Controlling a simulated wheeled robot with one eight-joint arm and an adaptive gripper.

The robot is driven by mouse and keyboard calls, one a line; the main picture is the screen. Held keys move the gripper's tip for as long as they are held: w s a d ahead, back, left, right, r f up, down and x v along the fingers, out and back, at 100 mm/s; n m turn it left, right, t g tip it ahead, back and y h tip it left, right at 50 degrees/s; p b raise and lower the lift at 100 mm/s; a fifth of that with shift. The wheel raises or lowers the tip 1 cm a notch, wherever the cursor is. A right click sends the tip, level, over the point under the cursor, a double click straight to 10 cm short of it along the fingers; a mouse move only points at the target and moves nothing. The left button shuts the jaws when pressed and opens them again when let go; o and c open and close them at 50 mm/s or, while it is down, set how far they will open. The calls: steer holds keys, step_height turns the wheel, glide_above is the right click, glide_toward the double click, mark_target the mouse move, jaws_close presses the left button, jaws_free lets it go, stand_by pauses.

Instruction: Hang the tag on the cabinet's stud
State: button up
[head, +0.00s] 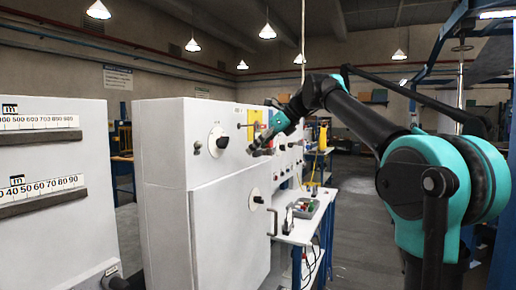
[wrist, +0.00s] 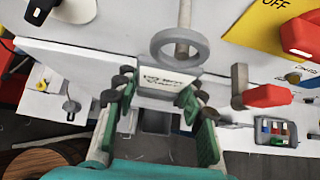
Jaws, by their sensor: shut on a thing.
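My gripper (wrist: 155,105) is shut on the tag (wrist: 170,78), a white plate with dark lettering and a grey ring (wrist: 157,51) at its top. The stud (wrist: 184,14), a pale cylinder, comes down from the top edge of the wrist view. Its end shows inside the ring's opening, and the ring's upper rim crosses in front of its shaft. I cannot tell whether the ring is around the stud or only in front of it. In the head view my gripper (head: 262,150) is at the white cabinet (head: 225,180); tag and stud are too small to tell there.
A yellow OFF plate (wrist: 255,22) with a red switch (wrist: 302,38) and a red-handled lever (wrist: 267,96) are close on the right. A workbench (head: 300,232) with a tray (head: 306,208) stands beyond the cabinet. Open floor (head: 355,230) lies to its right.

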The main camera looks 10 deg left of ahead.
steer(key=shift+a, duration=0.2)
steer(key=shift+f, duration=0.25)
stand_by(0.6)
steer(key=o, duration=1.4)
steer(key=shift+c, duration=0.2)
steer(key=d+f+v, duration=0.1)
steer(key=v, duration=0.7)
steer(key=shift+s+d+r, duration=0.15)
steer(key=shift+s, duration=0.05)
